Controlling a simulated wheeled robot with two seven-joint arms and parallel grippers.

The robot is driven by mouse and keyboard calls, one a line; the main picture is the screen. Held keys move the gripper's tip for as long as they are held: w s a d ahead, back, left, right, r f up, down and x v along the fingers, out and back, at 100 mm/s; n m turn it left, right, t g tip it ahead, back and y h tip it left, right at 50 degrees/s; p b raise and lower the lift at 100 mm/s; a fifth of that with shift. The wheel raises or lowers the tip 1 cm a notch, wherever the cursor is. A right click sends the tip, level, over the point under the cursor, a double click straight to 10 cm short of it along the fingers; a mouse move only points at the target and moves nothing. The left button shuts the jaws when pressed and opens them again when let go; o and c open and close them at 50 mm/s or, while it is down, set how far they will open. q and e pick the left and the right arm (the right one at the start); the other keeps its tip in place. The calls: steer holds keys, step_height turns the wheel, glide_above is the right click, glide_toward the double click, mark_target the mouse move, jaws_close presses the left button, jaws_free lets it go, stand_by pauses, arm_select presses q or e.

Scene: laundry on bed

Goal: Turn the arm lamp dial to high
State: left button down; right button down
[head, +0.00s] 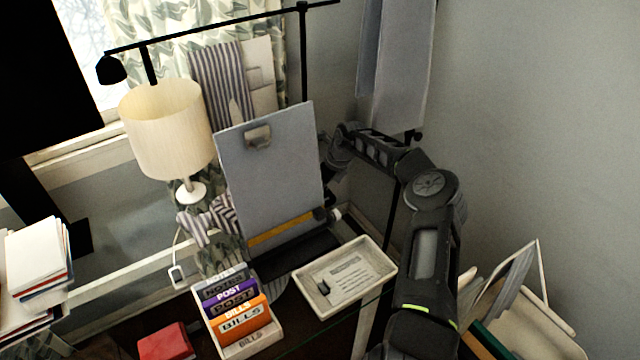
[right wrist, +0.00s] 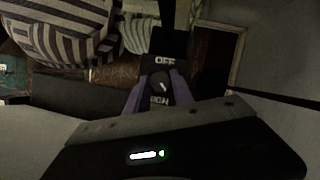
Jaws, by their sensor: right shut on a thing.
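The arm lamp (head: 225,28) is black, with a long arm across the top of the head view and its shade at the left end. In the right wrist view its dial (right wrist: 158,82) is a small dark knob on a black base (right wrist: 165,48). "OFF" is printed above it; a partly covered label below is hard to read. A small light mark shows on the knob, but its setting is unclear. My right gripper (right wrist: 159,94) is shut on the dial, one finger on each side. In the head view the grey clipboard hides its fingertips. My left gripper is out of view.
The upright clipboard (head: 265,185) stands close left of my right arm. A cream table lamp (head: 165,130), a letter sorter (head: 270,345) and a white tray (head: 385,268) are around it. Striped cloth (right wrist: 65,35) lies near the dial. Files (head: 535,315) stand at lower right.

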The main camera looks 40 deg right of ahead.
steer(key=c, duration=1.1)
jaws_free()
steer(key=shift+r, duration=0.15)
steer(key=b+v, duration=0.1)
steer(key=v, duration=0.6)
steer(key=shift+s+r+b, duration=0.2)
steer(key=shift+r+b, duration=0.05)
steer(key=shift+b, duration=0.15)
steer(key=shift+d, duration=0.1)
